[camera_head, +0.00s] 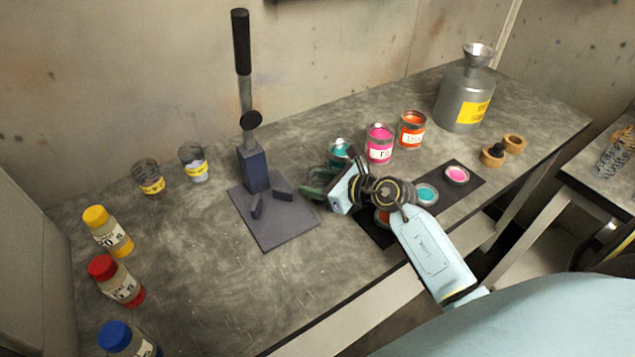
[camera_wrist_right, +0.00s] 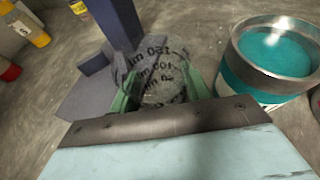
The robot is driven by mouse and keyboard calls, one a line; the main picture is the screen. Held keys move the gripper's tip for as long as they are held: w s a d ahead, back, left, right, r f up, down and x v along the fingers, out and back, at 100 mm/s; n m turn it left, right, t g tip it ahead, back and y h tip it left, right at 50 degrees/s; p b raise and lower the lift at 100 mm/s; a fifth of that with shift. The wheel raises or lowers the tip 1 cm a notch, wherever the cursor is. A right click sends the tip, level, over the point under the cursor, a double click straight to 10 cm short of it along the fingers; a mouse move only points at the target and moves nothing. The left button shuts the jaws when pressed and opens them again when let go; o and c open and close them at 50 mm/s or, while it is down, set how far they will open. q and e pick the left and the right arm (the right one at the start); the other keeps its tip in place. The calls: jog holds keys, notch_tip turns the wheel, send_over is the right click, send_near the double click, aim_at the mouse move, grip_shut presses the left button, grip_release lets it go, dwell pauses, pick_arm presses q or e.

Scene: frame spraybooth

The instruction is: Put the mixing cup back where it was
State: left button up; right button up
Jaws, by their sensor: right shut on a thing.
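My right gripper (camera_head: 318,190) is beside the lever press, just left of the teal can. Its green fingers are shut on a clear grey mixing cup (camera_wrist_right: 155,72) with dark ml marks, seen in the right wrist view. In the head view that cup is mostly hidden by the gripper, and I cannot tell whether it touches the table. Two other clear cups with yellow labels, a left one (camera_head: 149,178) and a right one (camera_head: 194,163), stand at the back left of the table. My left gripper is not in view.
The lever press (camera_head: 253,170) stands on its plate (camera_head: 275,228). The teal can (camera_wrist_right: 265,65), pink can (camera_head: 379,146) and orange can (camera_head: 411,130) stand right of the gripper. A dark mat (camera_head: 473,185) holds open lids. Capped bottles (camera_head: 108,232) line the left. The table's front middle is clear.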

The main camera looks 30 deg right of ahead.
jog(key=shift+f, duration=0.1)
jog(key=shift+f, duration=0.1)
jog(key=o, duration=1)
jog(key=shift+o, duration=0.2)
